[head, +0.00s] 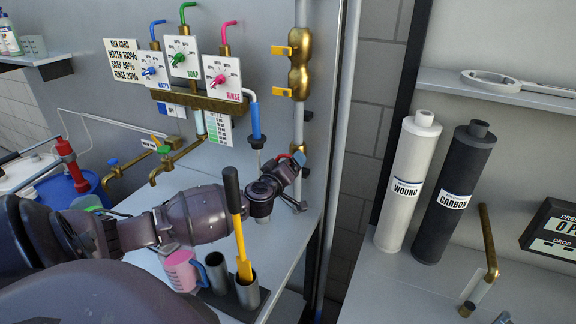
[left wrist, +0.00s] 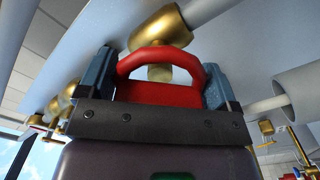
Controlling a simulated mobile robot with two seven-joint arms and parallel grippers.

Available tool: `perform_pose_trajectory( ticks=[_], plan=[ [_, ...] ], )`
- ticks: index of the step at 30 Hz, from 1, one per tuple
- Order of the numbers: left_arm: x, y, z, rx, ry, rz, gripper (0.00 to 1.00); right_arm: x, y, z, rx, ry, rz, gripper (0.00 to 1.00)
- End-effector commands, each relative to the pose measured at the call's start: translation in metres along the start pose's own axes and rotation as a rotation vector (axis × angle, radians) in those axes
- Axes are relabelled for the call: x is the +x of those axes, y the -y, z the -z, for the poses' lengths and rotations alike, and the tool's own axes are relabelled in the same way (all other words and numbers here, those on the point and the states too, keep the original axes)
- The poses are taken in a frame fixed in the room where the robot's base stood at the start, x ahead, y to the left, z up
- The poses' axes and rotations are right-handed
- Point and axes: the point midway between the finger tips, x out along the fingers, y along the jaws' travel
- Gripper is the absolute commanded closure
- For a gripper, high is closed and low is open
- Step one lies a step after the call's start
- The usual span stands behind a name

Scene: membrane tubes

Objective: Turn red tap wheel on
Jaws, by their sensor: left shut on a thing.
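The red tap wheel (left wrist: 156,62) is an arched red handle in front of a brass fitting (left wrist: 160,27) on a pipe. In the head view only a small part of the red wheel (head: 299,158) shows behind my gripper. My left gripper (head: 287,172) reaches to the pipe at the back edge of the bench. In the left wrist view my left gripper (left wrist: 160,82) has its blue-grey fingers on either side of the red wheel, shut on it. My right gripper is not in view.
A blue-and-white tube (head: 255,122) hangs close above my left wrist. Below the arm stand a pink jug (head: 182,272) and grey cylinders (head: 247,290), one holding a yellow-and-black tool (head: 237,220). Brass taps (head: 165,165) are at left. WOUND (head: 407,190) and CARBON (head: 453,195) cartridges stand right.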

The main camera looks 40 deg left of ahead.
Motion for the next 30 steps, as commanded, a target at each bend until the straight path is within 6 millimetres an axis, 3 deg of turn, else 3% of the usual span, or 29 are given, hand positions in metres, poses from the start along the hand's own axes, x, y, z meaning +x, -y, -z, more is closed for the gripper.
perform_pose_trajectory(
  ticks=[18,30],
  plan=[
    [-0.0001,0.0004,-0.0002,-0.57,-0.001,0.001,0.39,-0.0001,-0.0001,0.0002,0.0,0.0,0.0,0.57],
    [0.0001,0.0004,0.0,-0.795,-0.001,0.001,0.39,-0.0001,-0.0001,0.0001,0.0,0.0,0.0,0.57]
  ],
)
